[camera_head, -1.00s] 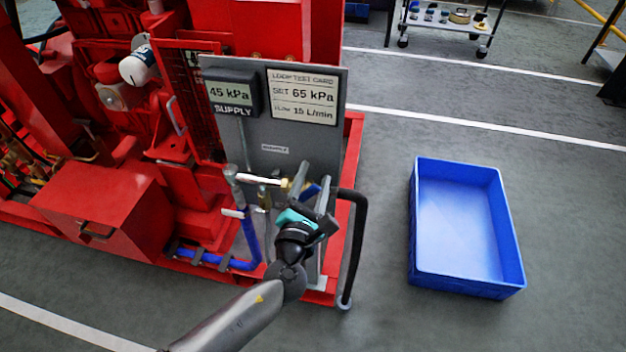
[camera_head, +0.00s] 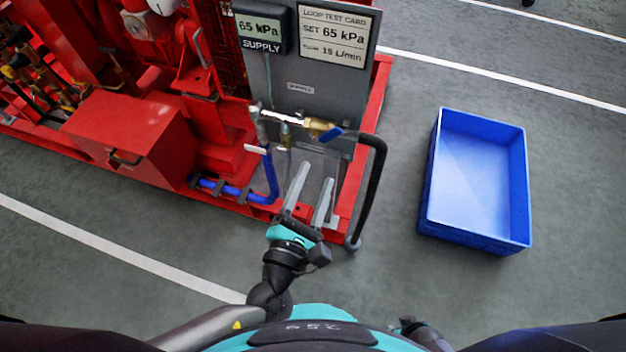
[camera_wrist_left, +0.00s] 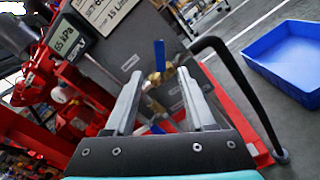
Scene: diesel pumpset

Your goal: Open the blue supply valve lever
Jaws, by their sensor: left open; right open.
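The blue supply valve lever (camera_head: 331,133) sits on a brass valve (camera_head: 314,126) in the pipe below the grey panel. The lever also shows in the left wrist view (camera_wrist_left: 159,54), pointing up beyond my fingers. In the head view it slants slightly up to the right near the pipe's line. My left gripper (camera_head: 315,174) is open and empty, below and apart from the lever. The supply display (camera_head: 260,31) reads 65 kPa. A dark part of my right arm shows at the bottom edge; its gripper fingers cannot be seen.
A black curved hose or rail (camera_head: 372,185) stands close right of the valve. A blue pipe (camera_head: 235,190) runs along the red base. A test card (camera_head: 334,35) says SET 65 kPa. An empty blue crate (camera_head: 478,185) stands on the floor at right, with clear floor around it.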

